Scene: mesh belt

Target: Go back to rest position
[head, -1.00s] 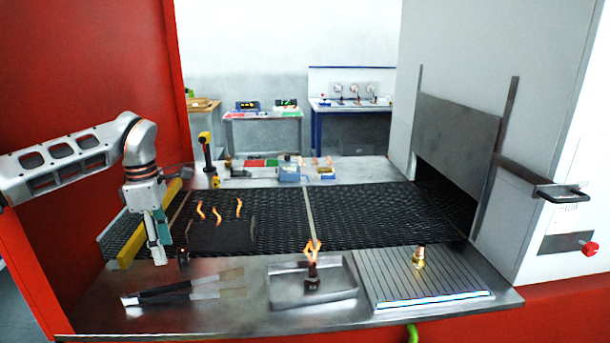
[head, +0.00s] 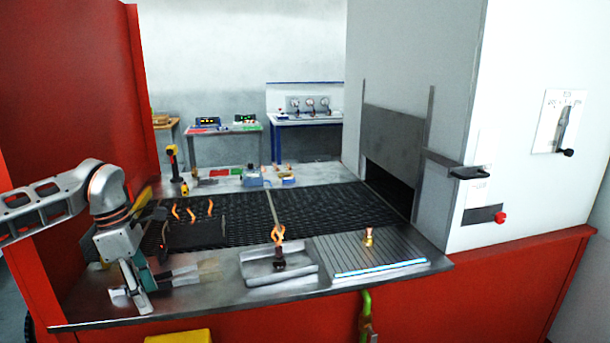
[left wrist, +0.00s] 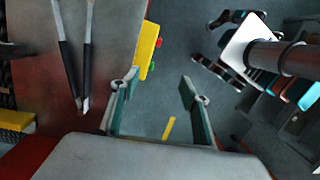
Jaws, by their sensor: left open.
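My left gripper (head: 138,290) is at the lower left of the head view, fingers pointing down, near the front left part of the metal table (head: 215,297). In the left wrist view my left gripper (left wrist: 157,98) has its two teal-backed fingers wide apart with nothing between them. Grey floor shows beyond the fingers there, and the table edge is to their left. My right gripper is in neither view.
Tongs (head: 188,276) lie beside the gripper, and they also show in the left wrist view (left wrist: 86,60). A metal tray (head: 258,283), a ribbed plate (head: 350,252) and the dark mesh belt (head: 320,208) lie to the right. A red wall (head: 70,90) stands on the left.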

